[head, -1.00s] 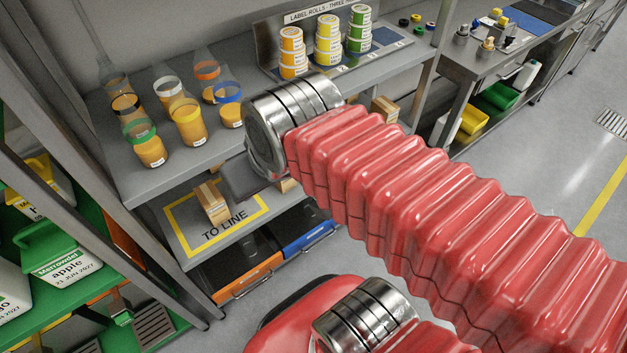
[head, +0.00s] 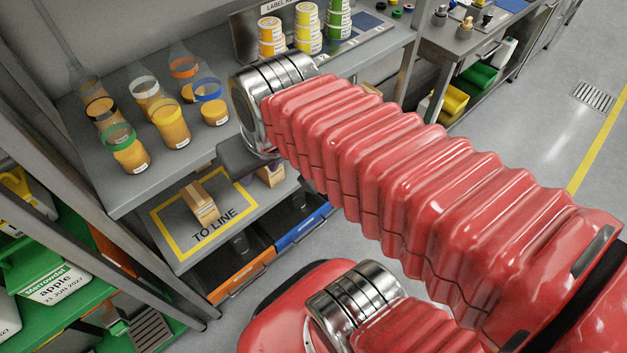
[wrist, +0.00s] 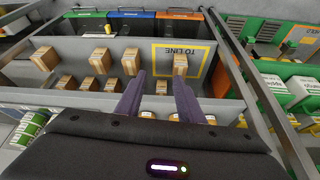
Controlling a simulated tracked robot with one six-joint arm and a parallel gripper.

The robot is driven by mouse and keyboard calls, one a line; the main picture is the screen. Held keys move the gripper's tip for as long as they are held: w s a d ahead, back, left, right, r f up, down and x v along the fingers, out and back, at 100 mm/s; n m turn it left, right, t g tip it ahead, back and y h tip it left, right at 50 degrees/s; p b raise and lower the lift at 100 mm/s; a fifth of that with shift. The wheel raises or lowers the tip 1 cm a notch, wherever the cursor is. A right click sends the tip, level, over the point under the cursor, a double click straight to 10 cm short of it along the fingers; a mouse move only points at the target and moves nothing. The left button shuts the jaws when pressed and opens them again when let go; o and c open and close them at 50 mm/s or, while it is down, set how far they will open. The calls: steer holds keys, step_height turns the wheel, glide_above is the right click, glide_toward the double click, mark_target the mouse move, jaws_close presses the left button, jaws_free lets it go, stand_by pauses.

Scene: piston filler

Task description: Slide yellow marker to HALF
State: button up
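My gripper (wrist: 160,80) shows in the wrist view with its two dark fingers well apart and nothing held between them. It hangs over the shelf unit with cartons. In the head view my gripper (head: 248,158) is a dark shape under the silver wrist joint, mostly hidden by it, near the edge of the jar shelf. A yellow-ringed jar (head: 171,124) stands on the upper shelf among several orange-filled jars.
The upper shelf (head: 190,165) carries jars and label rolls (head: 308,30). Below, a carton (head: 202,205) stands in the yellow TO LINE frame (head: 170,242), above orange and blue drawers. A slanted grey post (head: 95,170) and a green rack are at left. Floor is clear at right.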

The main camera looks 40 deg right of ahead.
steer(key=w+d+f+m+t+y, duration=0.1)
steer(key=d+f+m+y, duration=0.35)
steer(key=f+m, duration=0.65)
steer(key=d+f+m+t+y, duration=0.1)
steer(key=d+f+m+y, duration=0.35)
steer(key=f, duration=1.15)
steer(key=w+d+f+m+t+y, duration=0.1)
steer(key=d+f+m+y, duration=0.45)
steer(key=f, duration=0.85)
steer(key=w+d+f+m+t+h, duration=0.2)
steer(key=d+f+m+t+h, duration=0.55)
steer(key=f+m, duration=0.3)
steer(key=w+d+m+t+h, duration=0.1)
steer(key=d+m+t+h, duration=0.1)
steer(key=d+h, duration=0.4)
steer(key=shift+d+r+m+t, duration=0.25)
steer(key=shift+d+m+t, duration=0.1)
steer(key=shift+d+m, duration=0.35)
steer(key=shift+w, duration=0.15)
steer(key=w, duration=1.3)
steer(key=shift+w+a, duration=0.15)
steer(key=shift+w, duration=0.15)
